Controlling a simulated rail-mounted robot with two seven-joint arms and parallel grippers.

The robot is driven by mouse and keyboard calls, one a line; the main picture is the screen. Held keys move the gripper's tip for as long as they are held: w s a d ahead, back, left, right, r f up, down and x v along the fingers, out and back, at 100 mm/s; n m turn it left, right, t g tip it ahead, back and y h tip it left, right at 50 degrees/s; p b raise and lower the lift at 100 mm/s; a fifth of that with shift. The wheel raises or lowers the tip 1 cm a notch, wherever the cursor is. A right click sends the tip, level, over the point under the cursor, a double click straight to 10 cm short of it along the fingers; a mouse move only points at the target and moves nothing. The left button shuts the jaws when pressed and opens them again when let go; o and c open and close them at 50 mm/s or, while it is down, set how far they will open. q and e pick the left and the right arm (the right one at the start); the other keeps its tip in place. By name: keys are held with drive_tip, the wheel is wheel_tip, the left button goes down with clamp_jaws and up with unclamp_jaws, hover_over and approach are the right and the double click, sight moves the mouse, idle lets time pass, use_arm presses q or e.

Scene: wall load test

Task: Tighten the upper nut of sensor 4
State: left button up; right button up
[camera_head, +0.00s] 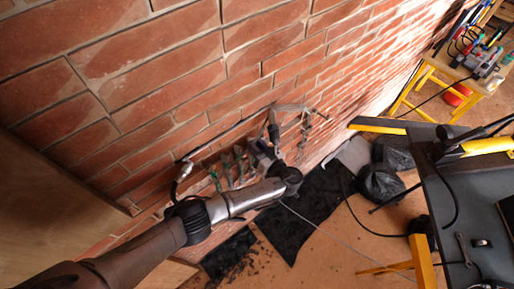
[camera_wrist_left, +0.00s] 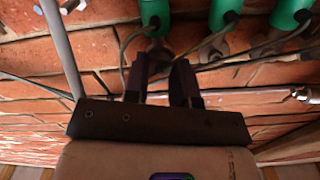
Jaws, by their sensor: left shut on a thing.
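Several green sensors (camera_head: 226,168) are mounted in a row on the brick wall in the head view. In the left wrist view, three green cylinders show: one above my fingers (camera_wrist_left: 155,14), one to the right (camera_wrist_left: 222,30) and one at the far right (camera_wrist_left: 290,16). I cannot tell which is sensor 4. My left gripper (camera_wrist_left: 160,68) is at the wall with its two dark fingers around a small grey nut (camera_wrist_left: 158,49) by the left cylinder; the contact is dim. In the head view, the left gripper (camera_head: 264,152) is small and partly hidden by its wrist. My right gripper is not in view.
A grey pipe (camera_wrist_left: 62,45) runs close to the left of the gripper, and thin cables cross the wall. A dark workbench (camera_head: 450,205) with a wrench (camera_head: 463,246) stands at right. Black sheets (camera_head: 305,212) and black bags (camera_head: 380,185) lie on the floor.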

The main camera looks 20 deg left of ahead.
use_arm(q)
drive_tip(key=shift+m, duration=1.2)
drive_tip(key=o, duration=0.9)
drive_tip(key=shift+o, duration=0.2)
drive_tip(key=shift+d, duration=0.1)
drive_tip(key=b+v, duration=0.4)
drive_tip(key=v, duration=0.9)
drive_tip(key=shift+s+d, duration=0.25)
drive_tip(key=shift+d, duration=0.05)
